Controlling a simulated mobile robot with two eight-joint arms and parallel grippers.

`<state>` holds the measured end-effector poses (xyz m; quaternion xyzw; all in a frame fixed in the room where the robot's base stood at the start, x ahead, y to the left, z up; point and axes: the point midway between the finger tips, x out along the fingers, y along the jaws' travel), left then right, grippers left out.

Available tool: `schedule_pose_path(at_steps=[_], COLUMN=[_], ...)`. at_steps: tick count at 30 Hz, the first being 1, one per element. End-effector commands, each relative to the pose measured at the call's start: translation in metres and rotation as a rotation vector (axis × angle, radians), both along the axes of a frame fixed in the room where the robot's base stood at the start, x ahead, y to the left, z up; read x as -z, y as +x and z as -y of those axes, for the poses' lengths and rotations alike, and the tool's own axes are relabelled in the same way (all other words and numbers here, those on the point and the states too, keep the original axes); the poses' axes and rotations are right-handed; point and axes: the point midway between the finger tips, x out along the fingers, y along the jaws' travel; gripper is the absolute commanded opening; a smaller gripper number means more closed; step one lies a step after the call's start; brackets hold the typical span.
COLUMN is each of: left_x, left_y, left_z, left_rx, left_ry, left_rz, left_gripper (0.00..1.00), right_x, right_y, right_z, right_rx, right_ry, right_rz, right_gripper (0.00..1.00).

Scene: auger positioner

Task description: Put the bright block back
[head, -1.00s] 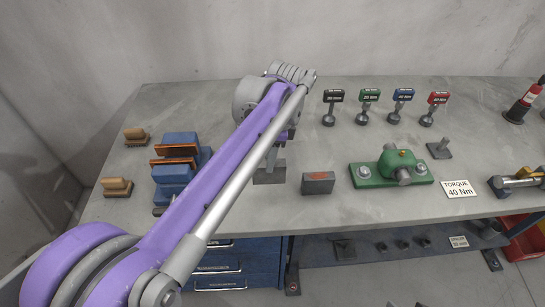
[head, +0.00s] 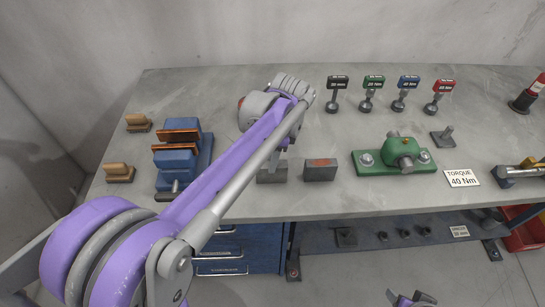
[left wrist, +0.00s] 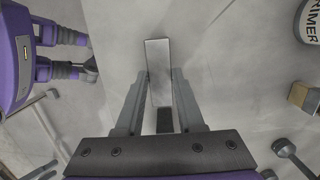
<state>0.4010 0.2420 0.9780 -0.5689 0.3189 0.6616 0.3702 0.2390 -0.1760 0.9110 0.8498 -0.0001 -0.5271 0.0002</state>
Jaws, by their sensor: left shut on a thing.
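My left gripper (head: 276,158) reaches over the bench from the left and is shut on a grey block (head: 272,174). The block hangs upright below the fingers, at or just above the bench top; I cannot tell if it touches. In the left wrist view the block (left wrist: 158,72) shows as a bright, pale bar between the two fingers. A dark grey block with a reddish mark on top (head: 320,170) stands just to the right of it, a narrow gap apart. Only a cut-off purple and grey part of mine shows at the head view's bottom edge; its jaws cannot be made out.
A green fixture (head: 395,158), a torque sign (head: 462,178) and a small grey stand (head: 443,136) are at the right. Several labelled tools (head: 373,95) stand behind.

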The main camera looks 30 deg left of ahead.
Motion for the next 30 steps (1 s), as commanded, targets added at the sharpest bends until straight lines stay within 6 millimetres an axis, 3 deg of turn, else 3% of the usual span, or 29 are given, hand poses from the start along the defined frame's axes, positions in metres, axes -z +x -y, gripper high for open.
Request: schedule_pose_path(at_steps=[2,3,7,19,30], left_x=[0.002,0.002,0.002,-0.006,-0.08], left_y=[0.0,0.001,0.0,0.001,0.007], left_z=[0.0,0.0,0.0,0.001,0.01], left_rx=[0.0,0.0,0.0,0.0,0.001], left_ry=[0.001,0.0,0.0,0.0,0.0], left_rz=[-0.001,0.0,0.0,0.0,0.0], left_gripper=[0.0,0.44,0.67,0.67,0.67], right_x=[0.002,0.001,0.001,-0.002,-0.009], right_y=[-0.001,0.0,0.0,0.0,0.003], right_z=[0.0,0.0,0.0,0.0,0.0], right_rx=[0.0,0.0,0.0,0.0,0.0], right_ry=[0.0,0.0,0.0,0.0,0.0], right_rz=[-0.001,-0.001,-0.001,0.001,0.005], right_gripper=[0.6,0.6,0.6,0.6,0.6])
